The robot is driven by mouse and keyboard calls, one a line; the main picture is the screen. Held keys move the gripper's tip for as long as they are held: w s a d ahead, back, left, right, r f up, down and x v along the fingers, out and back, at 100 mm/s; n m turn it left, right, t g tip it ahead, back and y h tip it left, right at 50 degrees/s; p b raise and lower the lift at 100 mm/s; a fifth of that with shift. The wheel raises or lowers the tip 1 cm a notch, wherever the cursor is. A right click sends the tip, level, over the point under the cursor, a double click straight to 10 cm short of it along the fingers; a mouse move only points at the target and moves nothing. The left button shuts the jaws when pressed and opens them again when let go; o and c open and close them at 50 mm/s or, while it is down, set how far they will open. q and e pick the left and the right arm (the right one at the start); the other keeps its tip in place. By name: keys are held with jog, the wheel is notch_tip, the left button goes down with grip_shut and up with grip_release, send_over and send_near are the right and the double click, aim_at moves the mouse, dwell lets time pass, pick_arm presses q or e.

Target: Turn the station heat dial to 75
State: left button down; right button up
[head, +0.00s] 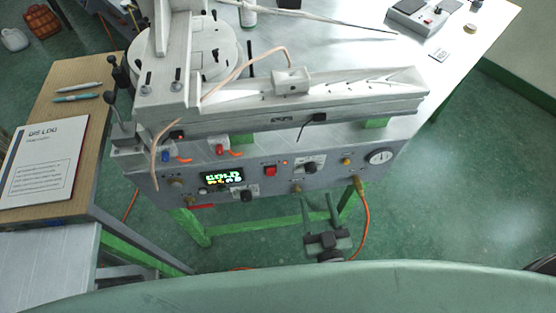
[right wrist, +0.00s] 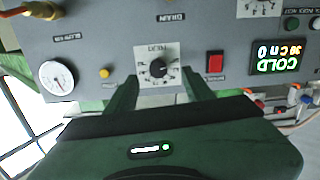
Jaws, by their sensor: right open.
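A black dial (head: 310,168) on a white scale plate sits on the right half of the grey front panel, just right of the red switch. In the upside-down right wrist view this dial (right wrist: 157,71) lies between and beyond my finger ends; its printed label and setting are too small to read surely. My right gripper (head: 318,203) is open and empty below the panel, fingers pointing up towards it, apart from the dial. A second black dial (head: 247,196) is lower left, under the display (head: 222,178), which reads COLD in green. My left gripper is not in view.
The red switch (head: 270,171) and a yellow button (right wrist: 105,73) flank the right dial. A round gauge (head: 380,157) and an orange hose (head: 364,205) are at the panel's right. A wooden side table (head: 83,118) with a log sheet stands left.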

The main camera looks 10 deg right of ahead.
aim_at(311, 172)
jog(key=w, duration=0.2)
jog(key=w+r, duration=0.1)
jog(key=w, duration=0.1)
jog(key=shift+d+r+p, duration=0.15)
jog(key=shift+d+p, duration=0.05)
jog(key=shift+p, duration=0.2)
jog(key=shift+w+a, duration=0.15)
jog(key=shift+w, duration=1.45)
jog(key=shift+w+f, duration=0.2)
jog(key=shift+w, duration=0.05)
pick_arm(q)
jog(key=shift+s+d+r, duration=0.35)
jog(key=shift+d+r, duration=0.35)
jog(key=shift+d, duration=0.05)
pick_arm(e)
jog(key=shift+a, duration=0.1)
grip_shut()
